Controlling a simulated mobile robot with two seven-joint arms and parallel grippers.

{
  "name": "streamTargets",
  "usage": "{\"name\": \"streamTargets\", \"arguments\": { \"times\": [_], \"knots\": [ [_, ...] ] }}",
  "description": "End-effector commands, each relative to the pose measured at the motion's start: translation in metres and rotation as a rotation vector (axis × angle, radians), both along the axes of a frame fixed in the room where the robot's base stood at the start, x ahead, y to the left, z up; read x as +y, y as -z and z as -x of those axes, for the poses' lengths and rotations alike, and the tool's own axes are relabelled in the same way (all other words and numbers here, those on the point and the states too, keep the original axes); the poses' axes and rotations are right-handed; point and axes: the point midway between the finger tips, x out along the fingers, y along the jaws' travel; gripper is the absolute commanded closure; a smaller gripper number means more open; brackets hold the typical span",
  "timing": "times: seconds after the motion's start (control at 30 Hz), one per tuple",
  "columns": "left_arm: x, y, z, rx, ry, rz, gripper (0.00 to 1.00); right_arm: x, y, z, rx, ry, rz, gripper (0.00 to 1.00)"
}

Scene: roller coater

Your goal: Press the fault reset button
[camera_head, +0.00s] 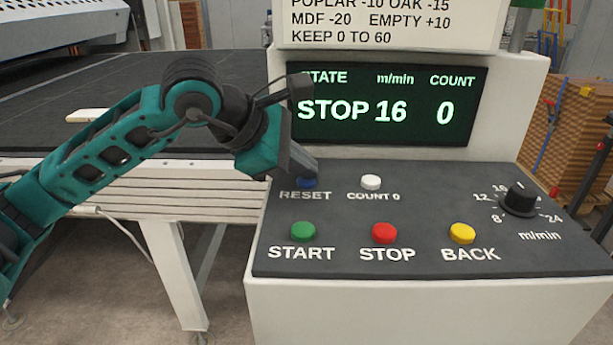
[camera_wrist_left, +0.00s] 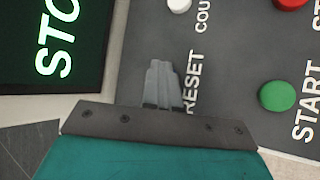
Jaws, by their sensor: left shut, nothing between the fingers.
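The blue reset button (camera_head: 307,183) sits above the RESET label at the upper left of the dark control panel (camera_head: 420,200). My left gripper (camera_head: 308,168) is shut and empty, with its fingertips over the blue button in the head view. They partly cover it, and I cannot tell whether they touch it. In the left wrist view the shut fingers (camera_wrist_left: 162,80) lie beside the RESET label and hide the button. The display (camera_head: 390,105) reads STOP, 16 m/min and count 0. My right gripper is not in view.
A white COUNT 0 button (camera_head: 371,182) is right of the reset button. Green START (camera_head: 303,232), red STOP (camera_head: 384,233) and yellow BACK (camera_head: 462,233) buttons line the front. A black speed knob (camera_head: 519,200) stands at the right. A conveyor (camera_head: 90,95) lies behind my left arm.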

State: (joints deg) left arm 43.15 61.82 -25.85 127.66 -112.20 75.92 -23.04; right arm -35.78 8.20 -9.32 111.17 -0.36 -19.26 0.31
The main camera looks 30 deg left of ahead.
Motion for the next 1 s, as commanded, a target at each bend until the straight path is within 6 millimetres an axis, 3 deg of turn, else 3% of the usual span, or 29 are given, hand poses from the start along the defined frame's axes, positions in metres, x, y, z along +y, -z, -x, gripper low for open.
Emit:
{"name": "streamTargets", "arguments": {
  "times": [0.23, 0.67, 1.0],
  "knots": [
    [0.000, -0.014, 0.000, 0.001, 0.000, -0.001, 1.00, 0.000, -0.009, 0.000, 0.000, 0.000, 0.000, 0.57],
    [0.000, -0.018, 0.000, 0.000, 0.000, 0.000, 1.00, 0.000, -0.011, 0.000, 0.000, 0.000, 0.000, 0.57],
    [0.000, -0.050, 0.000, 0.000, 0.000, 0.000, 1.00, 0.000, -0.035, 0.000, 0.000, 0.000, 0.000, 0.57]
  ]
}}
